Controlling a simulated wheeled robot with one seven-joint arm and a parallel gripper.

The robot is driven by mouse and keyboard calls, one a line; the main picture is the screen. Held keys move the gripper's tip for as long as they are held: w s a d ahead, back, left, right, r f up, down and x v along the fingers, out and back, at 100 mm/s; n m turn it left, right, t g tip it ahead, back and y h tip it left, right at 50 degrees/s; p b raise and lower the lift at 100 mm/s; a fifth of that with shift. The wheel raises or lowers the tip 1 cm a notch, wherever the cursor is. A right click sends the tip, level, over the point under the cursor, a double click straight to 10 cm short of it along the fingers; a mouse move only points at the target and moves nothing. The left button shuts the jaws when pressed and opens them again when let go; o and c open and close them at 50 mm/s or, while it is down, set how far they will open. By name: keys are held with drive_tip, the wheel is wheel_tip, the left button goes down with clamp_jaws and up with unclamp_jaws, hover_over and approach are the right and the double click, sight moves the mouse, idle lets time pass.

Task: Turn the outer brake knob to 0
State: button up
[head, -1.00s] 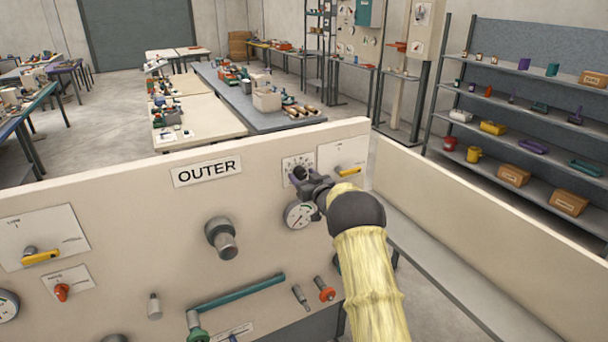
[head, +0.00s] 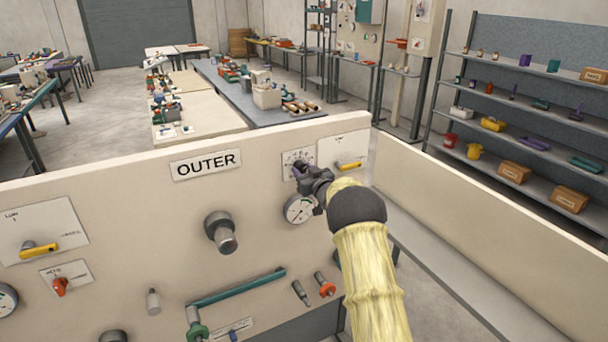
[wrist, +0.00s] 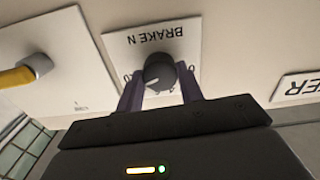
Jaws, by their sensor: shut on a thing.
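The brake knob (wrist: 160,72) is a dark round knob with a pale pointer line, on a white plate (wrist: 118,42) marked "BRAKE N", upside down in the wrist view. The pointer slants toward the lower left there, near a partly hidden mark; a "0" shows at the plate's right edge. My gripper (wrist: 160,92) has its two purple fingers on either side of the knob and is shut on it. In the head view my gripper (head: 298,172) reaches the plate (head: 291,155) right of the "OUTER" sign (head: 206,164), and mostly hides the knob.
A round gauge (head: 297,210) sits just below my gripper. A yellow-handled switch (head: 349,165) is on the plate to the right. A large grey knob (head: 222,233) and a teal lever (head: 240,288) stick out of the panel (head: 130,200) to the left and below.

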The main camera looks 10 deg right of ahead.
drive_tip(key=n+b, duration=0.1)
drive_tip(key=b, duration=0.1)
drive_tip(key=n+b, duration=0.2)
drive_tip(key=b, duration=0.1)
drive_tip(key=shift+f+b, duration=0.35)
drive_tip(key=n+b, duration=0.3)
drive_tip(key=shift+b, duration=0.35)
drive_tip(key=n+b, duration=0.3)
drive_tip(key=b, duration=0.1)
drive_tip(key=shift+n, duration=0.4)
drive_tip(key=n+b, duration=0.4)
drive_tip(key=shift+r, duration=0.1)
drive_tip(key=n+b, duration=0.3)
drive_tip(key=n, duration=0.1)
drive_tip(key=n+b, duration=0.2)
drive_tip(key=n, duration=0.1)
drive_tip(key=shift+n, duration=0.4)
drive_tip(key=n+b, duration=0.3)
drive_tip(key=n, duration=0.1)
drive_tip(key=shift+n+b, duration=1.05)
drive_tip(key=shift+n, duration=0.75)
